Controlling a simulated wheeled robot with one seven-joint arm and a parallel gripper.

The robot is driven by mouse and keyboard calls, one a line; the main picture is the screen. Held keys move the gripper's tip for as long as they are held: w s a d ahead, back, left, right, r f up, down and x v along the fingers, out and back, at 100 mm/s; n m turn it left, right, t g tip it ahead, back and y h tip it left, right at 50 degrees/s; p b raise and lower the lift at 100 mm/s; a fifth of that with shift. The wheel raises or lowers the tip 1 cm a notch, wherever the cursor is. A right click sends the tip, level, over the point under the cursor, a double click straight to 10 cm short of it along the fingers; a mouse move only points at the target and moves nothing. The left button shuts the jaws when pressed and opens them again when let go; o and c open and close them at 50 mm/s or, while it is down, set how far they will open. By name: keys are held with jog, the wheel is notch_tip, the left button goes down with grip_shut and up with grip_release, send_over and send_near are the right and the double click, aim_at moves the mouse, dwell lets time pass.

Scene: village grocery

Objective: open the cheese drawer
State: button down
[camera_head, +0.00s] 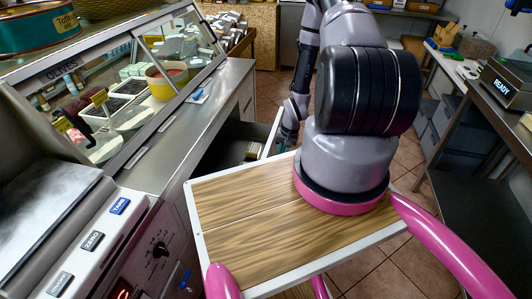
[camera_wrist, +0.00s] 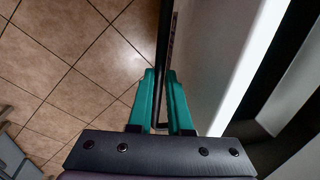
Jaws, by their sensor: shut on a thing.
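A drawer in the counter front (camera_head: 274,132) stands pulled out in the head view, with a dark interior and a small pale item inside. Its white panel (camera_wrist: 215,65) fills the right of the wrist view. A thin dark handle bar (camera_wrist: 165,30) runs along that panel. My gripper (camera_wrist: 161,75) has its teal fingers on either side of the bar and is shut on it. In the head view my arm reaches down to the drawer's outer side, and the fingertips are mostly hidden. I cannot read a label on the drawer.
A glass display case marked OLIVES (camera_head: 130,95) stands on the steel counter at left. A scale with buttons (camera_head: 85,240) is at the near left. A shelf bench (camera_head: 465,130) stands at right. Tiled floor (camera_head: 405,165) is free between them.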

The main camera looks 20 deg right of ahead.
jog(key=shift+s+d, duration=0.55)
jog(key=shift+d, duration=0.25)
jog(key=shift+s+d, duration=0.55)
jog(key=shift+d, duration=0.2)
jog(key=c, duration=0.8)
grip_release()
jog(key=shift+c, duration=0.2)
notch_tip(320, 180, up, 11)
jog(key=s+d, duration=0.1)
jog(key=shift+d+f, duration=0.2)
jog(key=shift+d, duration=0.1)
jog(key=shift+r, duration=0.1)
